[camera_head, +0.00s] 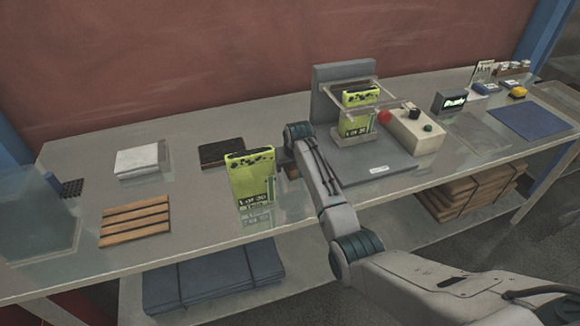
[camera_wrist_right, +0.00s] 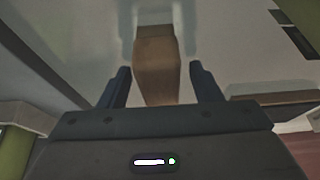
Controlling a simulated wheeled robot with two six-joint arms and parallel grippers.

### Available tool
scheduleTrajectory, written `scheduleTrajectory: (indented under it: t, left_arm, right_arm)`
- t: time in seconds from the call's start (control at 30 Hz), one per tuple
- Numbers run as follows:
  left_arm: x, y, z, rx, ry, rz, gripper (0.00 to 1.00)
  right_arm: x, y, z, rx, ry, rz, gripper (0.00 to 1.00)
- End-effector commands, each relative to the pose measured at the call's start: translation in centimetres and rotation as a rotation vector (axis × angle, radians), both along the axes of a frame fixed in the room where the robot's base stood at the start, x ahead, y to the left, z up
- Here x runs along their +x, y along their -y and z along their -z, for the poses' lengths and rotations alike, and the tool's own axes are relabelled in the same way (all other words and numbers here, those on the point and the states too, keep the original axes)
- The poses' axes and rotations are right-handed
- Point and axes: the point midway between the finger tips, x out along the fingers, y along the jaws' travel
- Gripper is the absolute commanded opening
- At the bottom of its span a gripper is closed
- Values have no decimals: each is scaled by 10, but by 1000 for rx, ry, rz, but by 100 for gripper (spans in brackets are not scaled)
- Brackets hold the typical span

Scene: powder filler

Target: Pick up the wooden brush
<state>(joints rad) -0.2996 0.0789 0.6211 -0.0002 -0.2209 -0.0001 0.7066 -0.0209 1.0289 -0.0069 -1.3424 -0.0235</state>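The wooden brush (camera_wrist_right: 155,80) shows in the right wrist view as a tan wooden block with a darker far end. It lies between the two dark fingers of my right gripper (camera_wrist_right: 159,68), with narrow gaps on both sides. The gripper is open. In the head view my right gripper (camera_head: 284,162) is low over the table, just right of a yellow-green pouch, and its arm hides most of the brush. A small brown part of the brush (camera_head: 292,172) shows beside the arm. My left gripper is not in view.
The yellow-green pouch (camera_head: 250,178) stands close left of my right gripper. The grey filler machine (camera_head: 372,165) stands close on the right, holding another pouch. A slatted wooden rack (camera_head: 135,221), a black tray (camera_head: 221,153) and a white box (camera_head: 138,161) are further left.

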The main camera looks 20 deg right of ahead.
Motion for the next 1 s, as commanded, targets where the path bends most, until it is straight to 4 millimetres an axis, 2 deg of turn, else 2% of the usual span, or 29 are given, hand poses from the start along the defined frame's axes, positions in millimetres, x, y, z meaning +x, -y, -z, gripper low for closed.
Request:
scheduleTrajectory:
  t: [0.03,0.23,0.27,0.57,0.67,1.0]
  left_arm:
    - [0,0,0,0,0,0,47]
    - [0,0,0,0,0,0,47]
    - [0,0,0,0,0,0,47]
    - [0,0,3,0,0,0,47]
    - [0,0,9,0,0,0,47]
    - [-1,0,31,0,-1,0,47]
  right_arm:
    - [0,0,0,0,0,0,50]
    - [0,0,0,0,0,0,11]
    - [0,0,0,0,0,0,9]
    - [0,0,-5,0,1,0,9]
    - [1,0,-18,0,4,0,9]
    - [1,0,-82,0,4,0,9]
